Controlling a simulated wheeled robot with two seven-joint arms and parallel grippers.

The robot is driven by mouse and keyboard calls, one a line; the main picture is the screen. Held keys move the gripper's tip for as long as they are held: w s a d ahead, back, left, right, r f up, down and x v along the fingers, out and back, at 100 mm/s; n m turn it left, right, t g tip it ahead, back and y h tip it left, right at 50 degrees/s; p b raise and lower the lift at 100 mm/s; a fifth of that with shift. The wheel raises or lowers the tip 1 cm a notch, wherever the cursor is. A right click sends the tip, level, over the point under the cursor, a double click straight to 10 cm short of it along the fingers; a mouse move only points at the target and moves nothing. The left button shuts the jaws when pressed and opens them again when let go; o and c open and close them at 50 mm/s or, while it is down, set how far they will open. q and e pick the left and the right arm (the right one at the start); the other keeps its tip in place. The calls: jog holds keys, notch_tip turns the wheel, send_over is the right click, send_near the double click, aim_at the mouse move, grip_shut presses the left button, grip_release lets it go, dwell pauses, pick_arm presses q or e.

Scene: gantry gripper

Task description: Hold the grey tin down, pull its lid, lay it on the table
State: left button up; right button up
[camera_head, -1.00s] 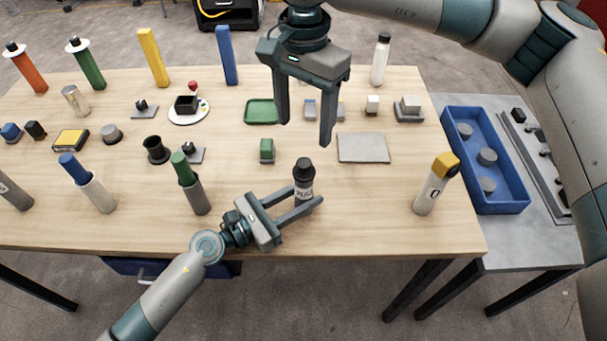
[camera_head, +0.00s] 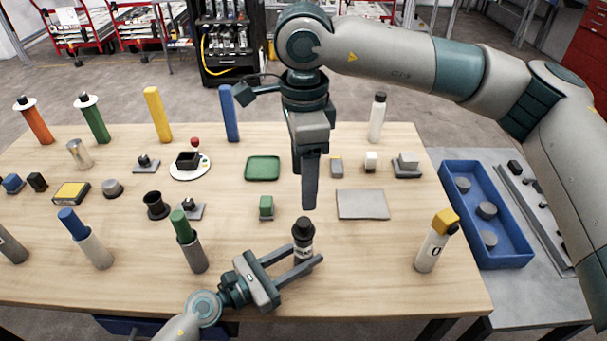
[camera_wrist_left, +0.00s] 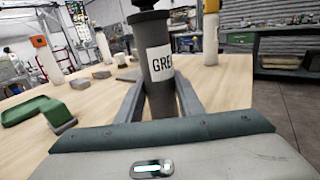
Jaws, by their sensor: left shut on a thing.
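The grey tin (camera_head: 305,252) stands upright near the front of the table (camera_head: 350,270), with its dark lid (camera_head: 303,226) on top. In the left wrist view the tin (camera_wrist_left: 158,65) shows a white label with letters starting "GRE". My left gripper (camera_head: 303,258) is shut on the tin's body, one finger on each side, below the lid. My right gripper (camera_head: 303,190) hangs above and behind the tin, pointing down and seen nearly edge-on. Its two fingers show one behind the other, apart, with nothing seen between them.
A flat grey plate (camera_head: 362,204) lies to the right behind the tin, and a green block (camera_head: 266,207) to the left. A white bottle with a yellow cap (camera_head: 432,250) stands at right. A blue bin (camera_head: 485,255) sits on the side table. Bare tabletop surrounds the tin.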

aim_at(304, 221)
jog(key=shift+f, duration=0.1)
jog(key=shift+f, duration=5.9)
jog(key=shift+c, duration=0.6)
jog(key=c, duration=1)
jog(key=shift+r, duration=0.1)
jog(key=shift+r, duration=1.4)
jog(key=shift+r, duration=0.2)
jog(key=shift+r, duration=1.3)
